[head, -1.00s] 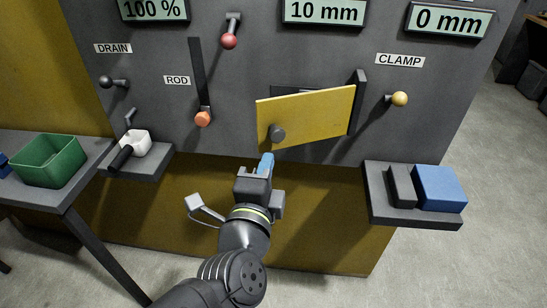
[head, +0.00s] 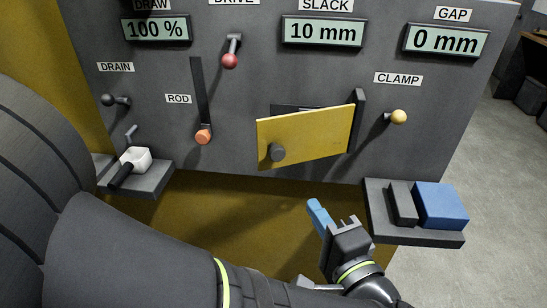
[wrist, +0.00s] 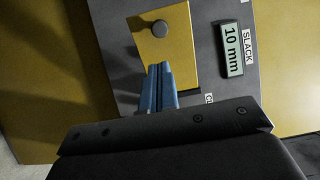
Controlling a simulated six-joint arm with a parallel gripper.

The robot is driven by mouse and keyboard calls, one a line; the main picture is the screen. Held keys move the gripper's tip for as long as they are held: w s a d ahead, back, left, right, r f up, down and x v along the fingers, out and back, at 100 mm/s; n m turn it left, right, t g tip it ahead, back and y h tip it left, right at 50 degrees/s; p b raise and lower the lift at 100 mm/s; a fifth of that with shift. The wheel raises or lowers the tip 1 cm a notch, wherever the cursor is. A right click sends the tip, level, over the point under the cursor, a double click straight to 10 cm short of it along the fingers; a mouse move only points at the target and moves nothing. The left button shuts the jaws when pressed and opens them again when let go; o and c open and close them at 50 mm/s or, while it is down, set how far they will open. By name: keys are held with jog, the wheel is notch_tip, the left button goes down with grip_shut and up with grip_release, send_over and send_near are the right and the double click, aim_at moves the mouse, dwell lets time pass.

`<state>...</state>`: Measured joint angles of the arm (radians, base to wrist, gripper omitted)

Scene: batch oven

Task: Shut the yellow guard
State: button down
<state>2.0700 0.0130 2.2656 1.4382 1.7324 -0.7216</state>
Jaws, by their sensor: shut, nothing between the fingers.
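The yellow guard (head: 310,135) is a flat plate on the grey panel, with a dark upright (head: 356,118) at its right edge. Its left side, with a round grey knob (head: 277,152), stands out from the panel, so it is ajar. Part of a dark recess (head: 288,109) shows above it. My gripper (head: 314,206) is below the guard's right part, apart from it, with its blue fingers shut and empty. In the wrist view, the shut fingers (wrist: 159,70) overlap the yellow guard (wrist: 178,55) in the picture, and the knob (wrist: 160,28) shows beyond them.
A yellow-knobbed CLAMP lever (head: 397,117) is right of the guard. An orange ROD knob (head: 204,135) and a red knob (head: 230,60) are to its left. A shelf (head: 420,234) with a blue block (head: 442,204) is right of my gripper. My arm crosses the lower left.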

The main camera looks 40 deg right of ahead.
send_near(270, 146)
jog(key=shift+w+d+f, duration=0.15)
jog(key=shift+w+d, duration=0.3)
jog(key=shift+w, duration=0.3)
jog(key=shift+w+d+f, duration=0.1)
jog(key=shift+w+d, duration=0.4)
jog(key=shift+w, duration=0.3)
jog(key=x, duration=0.9)
jog(key=shift+w+a, duration=0.3)
jog(key=shift+a, duration=0.05)
jog(key=shift+w+d, duration=0.15)
jog(key=shift+w, duration=0.15)
jog(key=shift+w+r, duration=0.1)
jog(key=shift+d+r, duration=0.1)
jog(key=s+a, duration=0.9)
jog(key=s, duration=0.1)
jog(key=shift+s+a+f, duration=0.25)
jog(key=shift+s+a, duration=0.05)
jog(key=shift+a, duration=0.05)
